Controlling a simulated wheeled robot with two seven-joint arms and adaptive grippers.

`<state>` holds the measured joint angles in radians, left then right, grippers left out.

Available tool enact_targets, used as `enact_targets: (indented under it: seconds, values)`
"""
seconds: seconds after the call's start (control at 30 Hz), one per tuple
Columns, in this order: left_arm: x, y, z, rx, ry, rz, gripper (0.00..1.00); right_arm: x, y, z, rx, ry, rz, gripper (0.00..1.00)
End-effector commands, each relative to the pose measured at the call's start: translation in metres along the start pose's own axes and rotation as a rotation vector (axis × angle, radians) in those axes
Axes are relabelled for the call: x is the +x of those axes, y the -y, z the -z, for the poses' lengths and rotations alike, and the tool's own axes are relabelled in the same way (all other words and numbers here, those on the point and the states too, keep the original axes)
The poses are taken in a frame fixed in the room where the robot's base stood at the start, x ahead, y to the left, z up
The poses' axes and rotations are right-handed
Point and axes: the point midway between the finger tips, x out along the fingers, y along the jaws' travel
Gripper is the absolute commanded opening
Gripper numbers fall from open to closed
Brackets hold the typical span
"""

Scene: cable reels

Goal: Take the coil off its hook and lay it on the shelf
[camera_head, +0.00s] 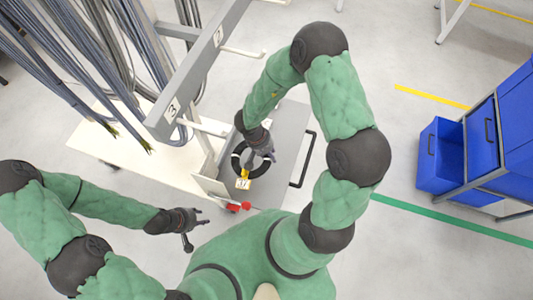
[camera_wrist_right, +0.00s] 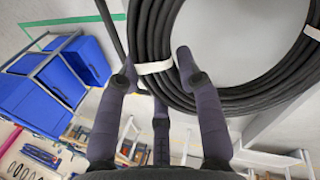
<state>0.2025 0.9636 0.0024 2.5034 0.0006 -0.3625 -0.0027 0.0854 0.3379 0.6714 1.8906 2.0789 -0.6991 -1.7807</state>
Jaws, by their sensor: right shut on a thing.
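The black coil (camera_head: 236,163) is a ring of cable with white ties, with a yellow-and-white tag (camera_head: 243,183) by its near side. My right gripper (camera_head: 262,152) is shut on its rim. In the right wrist view the coil (camera_wrist_right: 235,98) passes between the fingers of the right gripper (camera_wrist_right: 157,66), by a white tie. The coil is over the grey shelf (camera_head: 291,125); I cannot tell whether it touches it. It looks clear of the rack's hooks (camera_head: 242,52). My left gripper (camera_head: 196,224) is open and empty, left of the shelf's near end.
A grey rack beam (camera_head: 195,75) with numbered plates runs beside the shelf, and bundles of grey cables (camera_head: 150,60) hang at left. A pale board (camera_head: 125,145) lies below them. A black handle (camera_head: 304,160) edges the shelf.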

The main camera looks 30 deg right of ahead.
Motion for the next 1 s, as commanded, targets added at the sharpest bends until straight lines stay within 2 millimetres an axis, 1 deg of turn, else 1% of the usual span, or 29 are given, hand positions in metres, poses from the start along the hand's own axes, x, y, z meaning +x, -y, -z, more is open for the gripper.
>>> enact_targets:
  seconds: [0.03,0.2,1.0]
  values:
    - [0.005,0.002,0.000,0.000,0.000,0.000,0.40,0.004,0.001,0.001,0.001,-0.001,0.001,0.00]
    - [0.019,0.007,0.001,0.000,0.000,0.000,0.40,0.013,0.004,0.001,0.000,-0.001,0.001,0.00]
    - [0.080,0.029,0.003,0.000,0.000,0.000,0.40,0.053,0.016,0.003,0.000,-0.001,0.001,0.00]
